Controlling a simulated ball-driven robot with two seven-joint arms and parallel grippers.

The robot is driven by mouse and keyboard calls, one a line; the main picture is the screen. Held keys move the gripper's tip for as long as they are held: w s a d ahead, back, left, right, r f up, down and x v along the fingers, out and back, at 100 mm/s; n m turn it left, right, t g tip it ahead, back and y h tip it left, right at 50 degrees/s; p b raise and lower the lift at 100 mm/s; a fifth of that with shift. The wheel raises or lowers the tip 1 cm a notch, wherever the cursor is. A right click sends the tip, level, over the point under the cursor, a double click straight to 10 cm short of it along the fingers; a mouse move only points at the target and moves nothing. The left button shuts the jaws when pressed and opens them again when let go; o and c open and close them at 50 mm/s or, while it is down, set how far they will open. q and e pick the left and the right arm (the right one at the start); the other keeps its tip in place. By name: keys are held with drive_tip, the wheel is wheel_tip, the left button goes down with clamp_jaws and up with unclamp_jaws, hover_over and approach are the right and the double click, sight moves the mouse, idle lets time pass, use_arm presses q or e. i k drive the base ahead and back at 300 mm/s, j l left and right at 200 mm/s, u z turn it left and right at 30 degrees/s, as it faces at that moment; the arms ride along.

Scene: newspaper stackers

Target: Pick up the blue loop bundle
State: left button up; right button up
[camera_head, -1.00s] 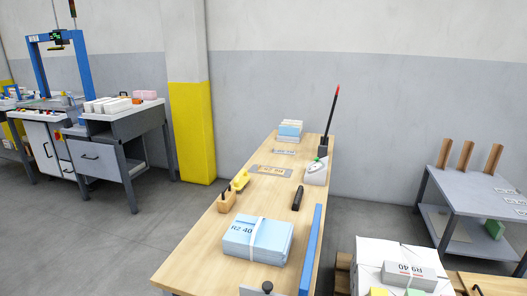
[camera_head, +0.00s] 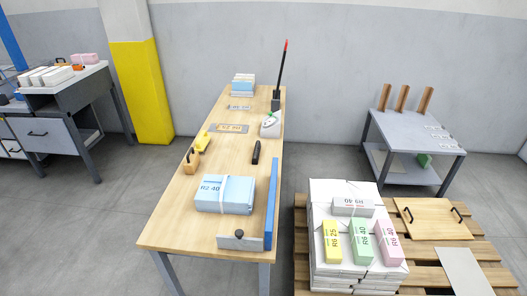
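A light blue bundle (camera_head: 236,196) with a white band and the marking "R2 40" lies flat near the front of the wooden table (camera_head: 180,232). A second, smaller stack with light blue and white layers (camera_head: 243,86) stands at the table's far end. Whether either bundle has a loop cannot be told at this size. Neither of my grippers is in view.
A blue rail (camera_head: 271,205) and a grey stop plate (camera_head: 240,243) edge the table's front right corner. A pallet (camera_head: 440,250) carries a white stack (camera_head: 320,195) with coloured bundles.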

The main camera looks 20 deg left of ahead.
sight(226, 193)
drive_tip(key=i+l+u, duration=0.7)
drive_tip(key=k+j, duration=0.05)
drive_tip(key=j, duration=0.05)
